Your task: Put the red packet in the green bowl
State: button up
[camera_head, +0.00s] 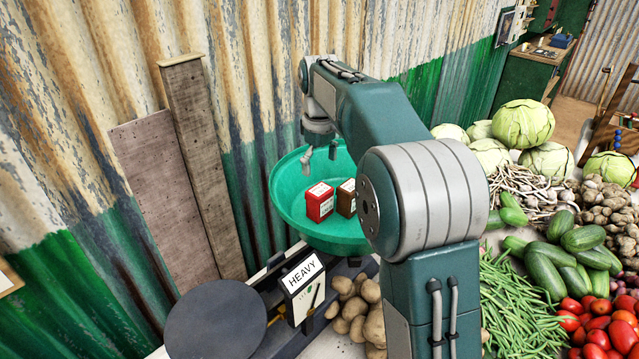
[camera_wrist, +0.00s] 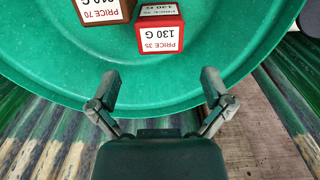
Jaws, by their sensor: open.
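The red packet (camera_head: 319,203) stands in the green bowl (camera_head: 285,200), which is the pan of a balance. A brown packet (camera_head: 346,198) stands beside it in the same bowl, partly hidden by my arm in the head view. In the wrist view the red packet (camera_wrist: 160,33) carries a label "PRICE 35, 130 G", and the brown packet (camera_wrist: 104,10) is at its left. My gripper (camera_wrist: 157,90) is open and empty over the near rim of the bowl (camera_wrist: 60,60), apart from the red packet. In the head view my gripper (camera_head: 319,155) hangs above the bowl's back edge.
The balance shows a "HEAVY" card (camera_head: 302,273), and its dark round plate (camera_head: 215,320) is empty. Corrugated wall (camera_head: 250,60) and wooden boards (camera_head: 195,140) stand close behind. Potatoes (camera_head: 355,310), beans (camera_head: 515,300), tomatoes (camera_head: 600,330) and cabbages (camera_head: 523,122) lie to the right.

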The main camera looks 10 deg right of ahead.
aim_at(320, 190)
jog(key=s+r+m+t, duration=0.2)
jog(key=s+r, duration=0.5)
jog(key=s, duration=0.2)
jog(key=s+f+m+t, duration=0.1)
jog(key=s+f, duration=0.3)
jog(key=s, duration=0.7)
jog(key=s+f+m+t, duration=0.2)
jog(key=s+f+m, duration=0.1)
jog(key=s, duration=0.9)
jog(key=shift+f+m+t, duration=0.3)
jog(key=shift+f+m, duration=0.1)
jog(key=shift+f, duration=0.45)
